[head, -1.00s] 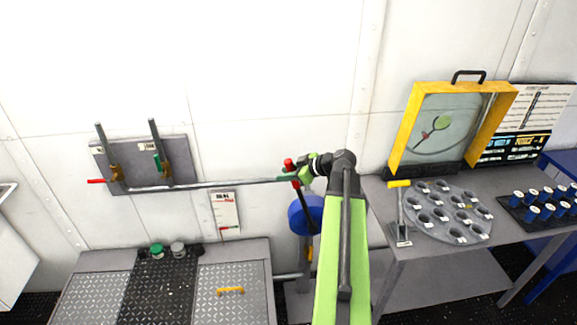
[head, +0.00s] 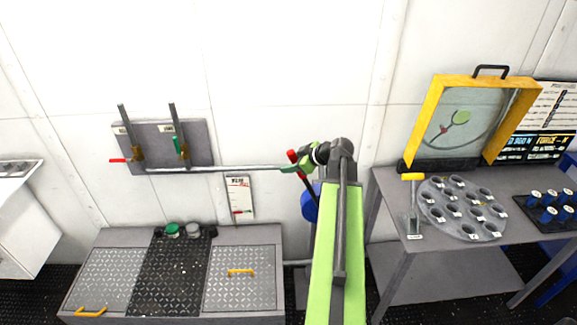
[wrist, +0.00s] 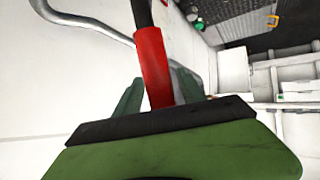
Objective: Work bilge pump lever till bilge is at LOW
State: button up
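The pump lever is a dark bar with a red grip (head: 293,157), leaning with its top to the left in the head view. My gripper (head: 308,164) is at the red grip. In the wrist view the red grip (wrist: 155,65) passes between my two green fingers (wrist: 157,92), which appear closed against it. The blue pump body (head: 309,204) is below, partly hidden by my arm. A white gauge card (head: 240,196) hangs on the wall to the left, its red marker near the bottom. Its lettering is too small to read surely.
A grey panel with two levers (head: 160,147) is on the wall at left, with a pipe running right from it. A low plated bench (head: 112,272) stands below. At right, a table (head: 395,200) carries a yellow-framed box (head: 492,140) and a round holed plate (head: 462,237).

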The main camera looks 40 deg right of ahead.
jog(key=p+v, duration=1)
jog(key=v, duration=0.7)
jog(key=shift+s+d+p, duration=0.2)
jog(key=shift+p, duration=0.1)
